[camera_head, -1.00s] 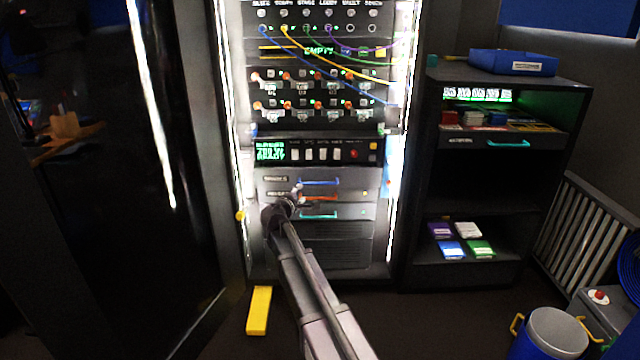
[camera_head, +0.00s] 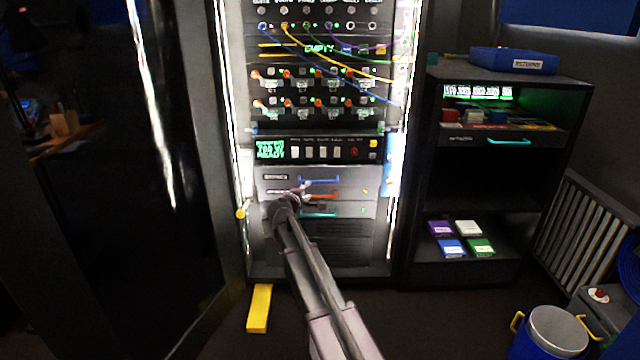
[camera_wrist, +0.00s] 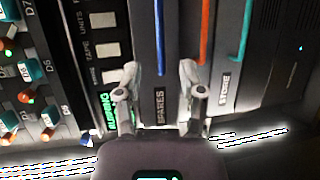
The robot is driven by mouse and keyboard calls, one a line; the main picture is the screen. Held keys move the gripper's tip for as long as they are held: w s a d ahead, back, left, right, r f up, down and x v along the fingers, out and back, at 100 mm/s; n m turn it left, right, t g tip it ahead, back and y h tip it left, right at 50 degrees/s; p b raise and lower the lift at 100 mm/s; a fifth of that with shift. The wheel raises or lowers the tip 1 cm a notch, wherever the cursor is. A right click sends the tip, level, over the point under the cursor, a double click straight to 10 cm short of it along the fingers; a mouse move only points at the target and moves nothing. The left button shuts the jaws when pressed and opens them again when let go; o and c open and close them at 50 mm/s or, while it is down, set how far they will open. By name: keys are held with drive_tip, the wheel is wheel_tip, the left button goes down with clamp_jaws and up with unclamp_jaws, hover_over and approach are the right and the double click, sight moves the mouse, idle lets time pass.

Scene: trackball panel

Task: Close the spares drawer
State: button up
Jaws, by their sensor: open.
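The spares drawer (camera_head: 345,182), grey with a blue handle (camera_head: 320,180), is the top drawer low in the rack. In the wrist view the view is turned sideways; its label (camera_wrist: 160,107) reads SPARES and its blue handle (camera_wrist: 160,38) runs along the front. My gripper (camera_head: 305,190) is in front of the drawers, left of centre. In the wrist view my gripper (camera_wrist: 159,78) is open and empty, its fingers on either side of the SPARES label. I cannot tell whether it touches the front, or how far the drawer stands out.
An orange-handled drawer (camera_wrist: 184,75) and a teal-handled drawer (camera_wrist: 230,75) sit below the spares drawer. A button panel (camera_head: 318,151) is just above. Patch cables hang higher up. A yellow block (camera_head: 259,309) lies on the floor at left; a shelf unit (camera_head: 480,200) stands at right.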

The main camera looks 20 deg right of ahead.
sight(319, 182)
drive_tip(key=b+x, duration=0.2)
drive_tip(key=x, duration=0.9)
drive_tip(key=shift+w+d+f, duration=0.1)
drive_tip(key=shift+w+d, duration=0.15)
clamp_jaws()
